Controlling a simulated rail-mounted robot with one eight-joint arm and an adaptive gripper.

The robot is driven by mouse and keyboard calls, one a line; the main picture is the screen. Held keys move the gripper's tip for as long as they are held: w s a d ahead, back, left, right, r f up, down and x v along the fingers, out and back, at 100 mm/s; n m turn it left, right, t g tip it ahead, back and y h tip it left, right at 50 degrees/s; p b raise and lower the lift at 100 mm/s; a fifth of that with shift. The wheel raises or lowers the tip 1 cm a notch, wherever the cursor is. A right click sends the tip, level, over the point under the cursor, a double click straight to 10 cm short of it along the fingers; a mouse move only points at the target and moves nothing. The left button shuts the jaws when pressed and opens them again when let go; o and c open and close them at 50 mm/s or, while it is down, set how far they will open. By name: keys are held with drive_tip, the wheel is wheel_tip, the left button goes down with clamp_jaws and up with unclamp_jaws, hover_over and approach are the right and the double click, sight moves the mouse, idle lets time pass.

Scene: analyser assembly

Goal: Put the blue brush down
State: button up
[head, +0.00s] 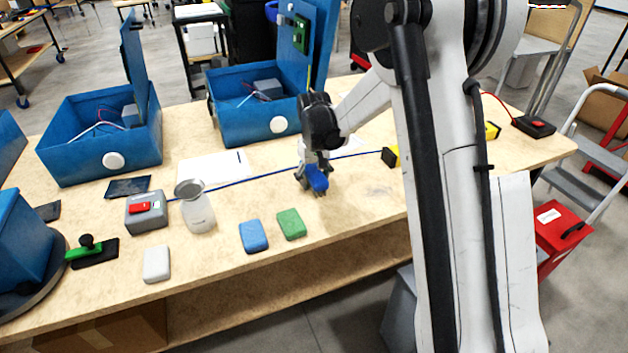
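The blue brush (318,182) is at my gripper (312,178), low over the middle of the wooden workbench (350,205). The fingers look closed around the brush, and the gripper points down. The brush is partly hidden by the fingers. I cannot tell whether it touches the bench top.
A blue sponge-like block (254,236) and a green one (291,224) lie in front. A jar (196,208), grey box with red switch (147,212), white block (156,263) and green-handled brush (90,250) are left. Open blue cases (75,140) stand behind. A blue cable (245,181) crosses the bench.

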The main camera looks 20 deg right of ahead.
sight(314, 170)
drive_tip(key=shift+r+p, duration=0.5)
wheel_tip(314, 170, up, 11)
drive_tip(key=shift+r+p, duration=0.1)
drive_tip(key=shift+p, duration=0.55)
drive_tip(key=shift+s+r, duration=0.1)
drive_tip(key=shift+r, duration=0.45)
drive_tip(key=s+r+t, duration=0.2)
drive_tip(key=s+r, duration=0.3)
drive_tip(key=s, duration=0.3)
drive_tip(key=s+r+t, duration=0.2)
drive_tip(key=s+r, duration=0.4)
drive_tip(key=s, duration=0.3)
drive_tip(key=s+f+m+t, duration=0.1)
drive_tip(key=s+f+t, duration=0.1)
drive_tip(key=s, duration=1.3)
drive_tip(key=shift+s+f+t, duration=0.3)
drive_tip(key=shift+s+t, duration=0.05)
drive_tip(key=shift+t, duration=0.25)
